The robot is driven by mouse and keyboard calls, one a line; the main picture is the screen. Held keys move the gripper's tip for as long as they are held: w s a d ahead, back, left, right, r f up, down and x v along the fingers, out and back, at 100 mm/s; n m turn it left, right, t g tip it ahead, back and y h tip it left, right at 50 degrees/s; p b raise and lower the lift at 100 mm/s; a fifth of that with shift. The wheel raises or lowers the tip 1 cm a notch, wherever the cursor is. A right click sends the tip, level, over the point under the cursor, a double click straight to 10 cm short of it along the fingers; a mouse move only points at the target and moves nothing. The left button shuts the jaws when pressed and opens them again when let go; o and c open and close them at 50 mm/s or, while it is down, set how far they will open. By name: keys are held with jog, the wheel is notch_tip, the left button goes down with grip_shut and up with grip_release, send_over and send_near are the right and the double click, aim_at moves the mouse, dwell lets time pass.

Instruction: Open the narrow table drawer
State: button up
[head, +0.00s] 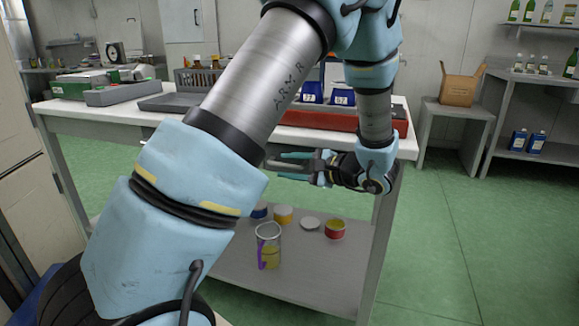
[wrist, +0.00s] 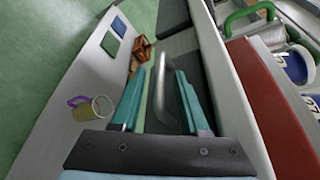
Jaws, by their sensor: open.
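The table (head: 75,112) has a white top and stands in front of me. Its narrow drawer shows in the wrist view as a dark grey front (wrist: 213,75) below the table's edge, with a metal bar handle (wrist: 160,84). I see no clear gap around the front. My gripper (head: 288,164) is at the table's front with its teal fingers pointing left in the head view. In the wrist view the fingers are apart, one on each side of the handle, and not visibly closed on it. My arm hides much of the table front in the head view.
A red tray (head: 312,119) lies at the table's right edge. The lower shelf (head: 220,270) holds a glass jug (head: 268,247) and several small tins. A cardboard box (head: 459,88) sits on a stand at the right. Green floor is free at the right.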

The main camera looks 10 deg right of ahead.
grip_shut()
dwell(1.4)
